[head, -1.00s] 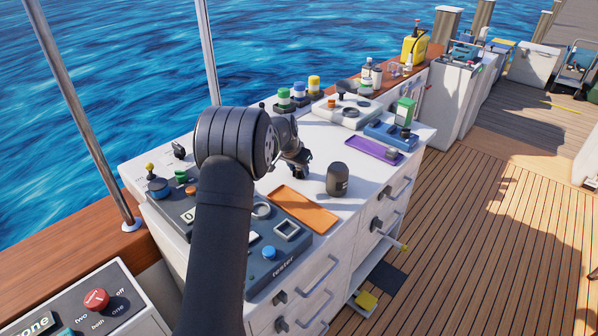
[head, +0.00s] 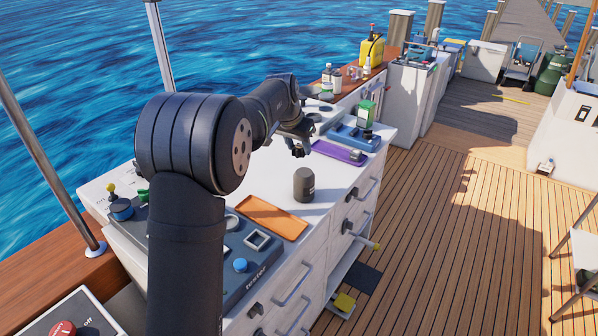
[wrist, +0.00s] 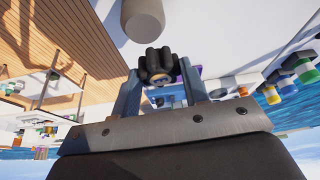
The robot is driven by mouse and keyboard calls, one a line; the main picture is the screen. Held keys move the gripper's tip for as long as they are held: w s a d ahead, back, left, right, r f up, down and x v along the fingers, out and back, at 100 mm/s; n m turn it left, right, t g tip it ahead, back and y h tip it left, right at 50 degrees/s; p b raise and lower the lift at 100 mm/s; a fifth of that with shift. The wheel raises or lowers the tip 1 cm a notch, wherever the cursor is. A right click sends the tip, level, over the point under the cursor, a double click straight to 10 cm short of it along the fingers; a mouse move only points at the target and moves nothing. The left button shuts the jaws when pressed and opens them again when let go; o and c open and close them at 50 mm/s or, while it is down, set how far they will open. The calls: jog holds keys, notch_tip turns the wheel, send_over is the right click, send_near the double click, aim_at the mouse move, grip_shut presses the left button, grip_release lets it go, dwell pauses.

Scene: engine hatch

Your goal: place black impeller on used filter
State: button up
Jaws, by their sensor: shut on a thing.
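My gripper (head: 296,136) is above the white counter, its fingers (wrist: 160,92) closed on the lobed black impeller (wrist: 157,64). In the head view a small dark part of the impeller (head: 298,151) shows below the fingers. A dark upright cylinder with a small label, which looks like the used filter (head: 304,187), stands on the counter just right of the orange tray. It also shows in the wrist view (wrist: 143,18), ahead of the impeller and apart from it. Its flat top is bare in the head view.
The orange tray (head: 270,217) and the tester panel (head: 240,250) lie in front. A purple tray (head: 338,151) and a blue stand with a green-and-white container (head: 366,112) are behind. Drawer handles line the counter's right side. White counter around the cylinder is clear.

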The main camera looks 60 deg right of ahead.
aim_at(302, 158)
jog(key=s+a+r+m, duration=0.1)
jog(key=s+r, duration=0.4)
jog(key=s, duration=0.8)
jog(key=w+f, duration=0.2)
jog(key=w, duration=0.1)
jog(key=w+d+f, duration=0.1)
jog(key=w+f, duration=0.1)
jog(key=w, duration=0.2)
jog(key=w+f, duration=0.2)
jog(key=w, duration=0.2)
jog(key=shift+w+d+f, duration=0.15)
jog(key=shift+w+f, duration=0.05)
jog(key=shift+f, duration=2.05)
jog(key=shift+f, duration=0.1)
jog(key=o, duration=1)
jog(key=v, duration=1.2)
jog(key=shift+w, duration=0.2)
